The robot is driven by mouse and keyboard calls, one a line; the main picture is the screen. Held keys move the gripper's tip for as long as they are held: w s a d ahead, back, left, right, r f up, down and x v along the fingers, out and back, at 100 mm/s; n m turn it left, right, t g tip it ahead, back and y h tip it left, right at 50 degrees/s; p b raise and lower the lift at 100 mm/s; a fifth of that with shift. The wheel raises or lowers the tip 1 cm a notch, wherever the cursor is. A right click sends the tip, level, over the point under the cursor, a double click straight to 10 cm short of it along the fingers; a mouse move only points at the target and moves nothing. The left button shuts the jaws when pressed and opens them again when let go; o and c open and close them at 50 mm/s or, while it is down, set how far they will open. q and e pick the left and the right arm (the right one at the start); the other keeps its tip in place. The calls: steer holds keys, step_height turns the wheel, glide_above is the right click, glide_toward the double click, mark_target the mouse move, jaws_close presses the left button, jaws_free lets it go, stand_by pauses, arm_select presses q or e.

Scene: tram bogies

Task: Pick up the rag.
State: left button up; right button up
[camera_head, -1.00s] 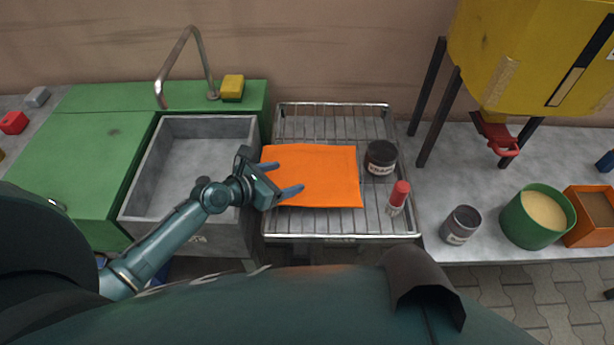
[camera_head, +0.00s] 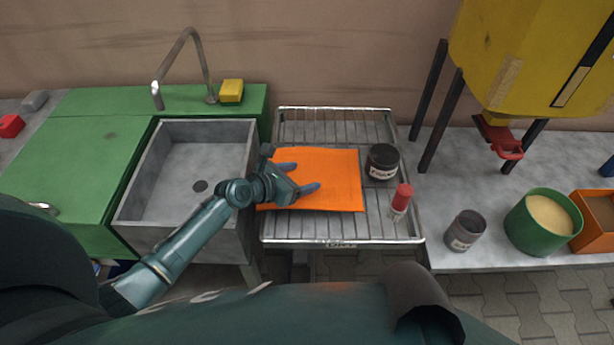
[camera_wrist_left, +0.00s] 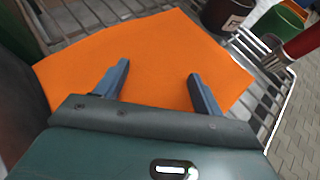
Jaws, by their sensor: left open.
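The rag (camera_head: 335,180) is a flat orange cloth lying on the wire rack, to the right of the sink. It also fills the middle of the left wrist view (camera_wrist_left: 160,60). My left gripper (camera_head: 303,177) is open and empty over the left part of the rag, with its two blue fingers spread apart. In the left wrist view both fingers (camera_wrist_left: 158,88) are seen against the orange cloth with nothing between them but the cloth's surface. I cannot tell whether the fingertips touch it. The gripper hides part of the rag's left edge. My right gripper is not in view.
A grey sink (camera_head: 165,220) with a tap (camera_head: 205,65) is at left. A grey jar (camera_head: 464,231) and a green pot (camera_head: 520,225) stand at right.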

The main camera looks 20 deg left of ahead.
arm_select(q)
steer(key=shift+s+f, duration=0.1)
steer(key=shift+f, duration=0.1)
steer(key=c, duration=0.3)
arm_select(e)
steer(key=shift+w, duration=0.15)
arm_select(q)
steer(key=c, duration=1)
